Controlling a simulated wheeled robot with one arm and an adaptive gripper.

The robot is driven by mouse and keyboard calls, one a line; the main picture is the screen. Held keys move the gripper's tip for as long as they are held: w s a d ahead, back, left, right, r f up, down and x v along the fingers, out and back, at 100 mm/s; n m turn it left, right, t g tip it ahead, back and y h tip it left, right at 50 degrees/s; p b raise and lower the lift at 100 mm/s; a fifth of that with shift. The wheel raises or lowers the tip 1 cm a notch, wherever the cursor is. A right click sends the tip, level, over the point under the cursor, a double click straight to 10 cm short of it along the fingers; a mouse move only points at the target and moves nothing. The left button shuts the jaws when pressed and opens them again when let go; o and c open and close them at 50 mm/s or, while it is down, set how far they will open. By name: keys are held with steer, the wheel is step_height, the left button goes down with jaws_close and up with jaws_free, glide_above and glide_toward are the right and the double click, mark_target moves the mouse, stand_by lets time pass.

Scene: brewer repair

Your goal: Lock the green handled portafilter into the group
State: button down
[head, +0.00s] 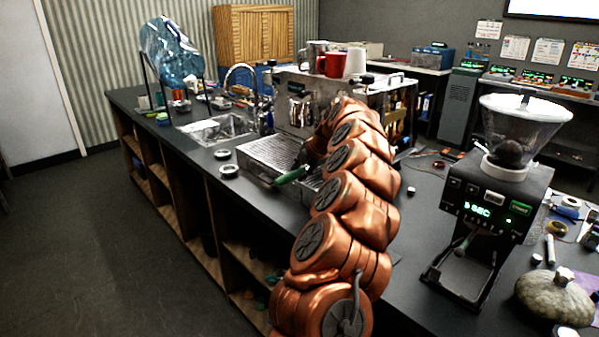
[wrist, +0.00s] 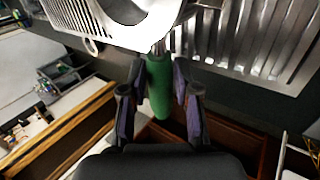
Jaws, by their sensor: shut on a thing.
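The green handled portafilter (head: 291,175) shows in the head view at the front of the espresso machine (head: 296,113), above its drip tray (head: 262,160). In the wrist view its green handle (wrist: 158,84) lies between the two fingers of my gripper (wrist: 160,92), which is shut on it. The handle points out toward the counter's front edge. The portafilter's head and the group are hidden behind my arm in the head view. I cannot tell whether the portafilter sits in the group. In the wrist view the slatted drip tray (wrist: 235,40) fills the top.
A grinder (head: 490,200) with a clear hopper stands at right. A red mug (head: 331,64) and other cups sit on the machine. A sink (head: 215,128) lies left, with two small round parts (head: 229,170) on the counter. The counter's front left edge drops to open shelves.

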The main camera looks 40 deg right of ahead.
steer(key=shift+f, duration=0.15)
steer(key=c, duration=0.8)
jaws_free()
steer(key=shift+o, duration=0.2)
